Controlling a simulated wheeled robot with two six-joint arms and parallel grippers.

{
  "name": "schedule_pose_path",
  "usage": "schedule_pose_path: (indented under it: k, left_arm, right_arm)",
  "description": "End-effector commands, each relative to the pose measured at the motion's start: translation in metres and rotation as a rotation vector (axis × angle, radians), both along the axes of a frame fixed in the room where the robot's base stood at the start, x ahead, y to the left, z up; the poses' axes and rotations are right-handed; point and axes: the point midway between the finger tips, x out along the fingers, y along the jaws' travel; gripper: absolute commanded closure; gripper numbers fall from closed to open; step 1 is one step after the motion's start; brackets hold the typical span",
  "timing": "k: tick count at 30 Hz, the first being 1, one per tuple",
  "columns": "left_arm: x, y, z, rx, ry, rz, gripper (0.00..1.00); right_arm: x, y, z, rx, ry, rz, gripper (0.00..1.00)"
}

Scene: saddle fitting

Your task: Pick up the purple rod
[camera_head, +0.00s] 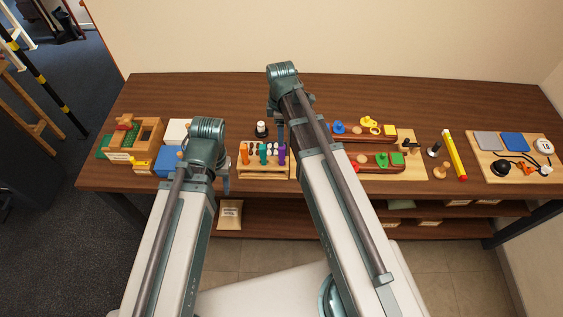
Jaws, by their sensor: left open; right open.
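The purple rod (281,154) stands upright at the right end of a light wooden rack (264,173) near the front of the table. A teal rod (263,154) and an orange rod (244,153) stand to its left in the same rack. My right gripper (281,137) hangs down just above or behind the purple rod, small and partly hidden by my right arm; whether it touches the rod I cannot tell. My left gripper (226,186) is open and empty, low at the left of the rack.
A wooden box (150,135) and a blue block (168,163) lie on the left. On the right are a board with coloured shapes (412,171), a yellow tube (454,156) and a board with cables (487,170). The back of the brown table (190,92) is clear.

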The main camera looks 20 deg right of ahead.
Motion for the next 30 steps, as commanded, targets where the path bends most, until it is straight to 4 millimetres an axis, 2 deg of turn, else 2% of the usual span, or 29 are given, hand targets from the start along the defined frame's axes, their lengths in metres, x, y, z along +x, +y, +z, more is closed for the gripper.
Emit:
schedule_pose_path:
  k: [1, 6, 19, 30]
  left_arm:
    - [0.000, 0.000, -0.016, 0.000, 0.000, -0.001, 0.50]
    - [0.000, 0.000, -0.038, 0.001, 0.000, -0.007, 0.50]
    - [0.000, 0.000, -0.049, 0.002, 0.001, -0.011, 0.50]
    - [0.000, 0.000, -0.092, 0.003, 0.000, -0.013, 0.50]
  right_arm:
    - [0.000, 0.000, -0.016, 0.000, 0.000, 0.000, 0.35]
    - [0.000, 0.000, -0.038, 0.000, 0.000, 0.000, 0.35]
    - [-0.001, 0.000, -0.049, 0.000, 0.000, -0.001, 0.35]
    - [-0.003, -0.001, -0.092, 0.000, 0.000, -0.001, 0.35]
